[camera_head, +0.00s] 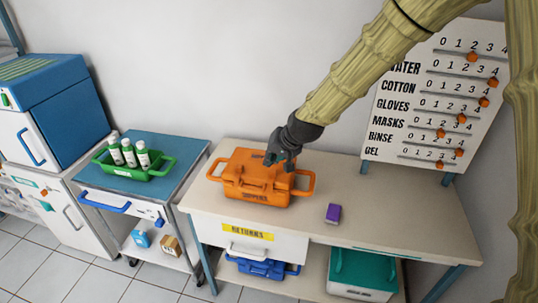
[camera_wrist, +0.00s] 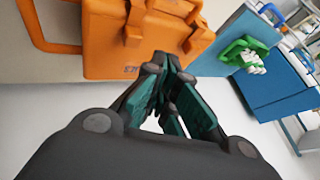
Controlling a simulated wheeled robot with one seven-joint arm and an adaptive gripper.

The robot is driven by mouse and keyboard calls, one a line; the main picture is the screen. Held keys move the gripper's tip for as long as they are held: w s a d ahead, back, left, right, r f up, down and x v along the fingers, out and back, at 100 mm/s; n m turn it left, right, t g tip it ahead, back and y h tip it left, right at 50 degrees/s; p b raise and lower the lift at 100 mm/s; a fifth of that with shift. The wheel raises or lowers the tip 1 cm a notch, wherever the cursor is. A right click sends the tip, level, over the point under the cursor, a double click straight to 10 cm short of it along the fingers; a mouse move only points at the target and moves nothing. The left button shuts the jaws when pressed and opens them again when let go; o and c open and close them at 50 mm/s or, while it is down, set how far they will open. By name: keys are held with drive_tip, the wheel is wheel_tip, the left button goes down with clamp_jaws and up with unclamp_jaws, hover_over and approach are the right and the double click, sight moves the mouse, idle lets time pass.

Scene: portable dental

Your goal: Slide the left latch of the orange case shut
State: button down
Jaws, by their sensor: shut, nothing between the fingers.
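The orange case (camera_head: 262,178) sits closed on the beige table, with handles at both sides and dark lettering on its front. In the wrist view the orange case (camera_wrist: 103,45) fills the upper left. One orange latch piece (camera_wrist: 135,20) shows left of my fingertips there, and another orange piece (camera_wrist: 197,40) shows to their right. I cannot tell how far either is slid. My gripper (camera_head: 284,163) is over the right part of the lid in the head view. Its shut, empty fingers (camera_wrist: 165,62) overlap the case edge in the wrist view; contact is unclear.
A peg board (camera_head: 432,100) stands behind at the right. A blue-topped cart with a green tray (camera_head: 133,170) of bottles stands left. Teal and blue cases sit on the lower shelf. The table's right part is mostly clear.

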drive_tip(key=p, duration=0.2)
approach(245, 167)
drive_tip(key=d+f, duration=0.1)
drive_tip(key=w+d+f, duration=0.1)
drive_tip(key=f, duration=0.1)
drive_tip(key=shift+d+f, duration=0.2)
drive_tip(key=a, duration=0.1)
drive_tip(key=w+a+p, duration=0.1)
drive_tip(key=shift+a+f, duration=0.1)
drive_tip(key=shift+a, duration=0.2)
drive_tip(key=shift+w+a+f+p, duration=0.1)
drive_tip(key=shift+w+a+p, duration=0.1)
drive_tip(key=shift+a+p, duration=0.35)
drive_tip(key=shift+a, duration=0.1)
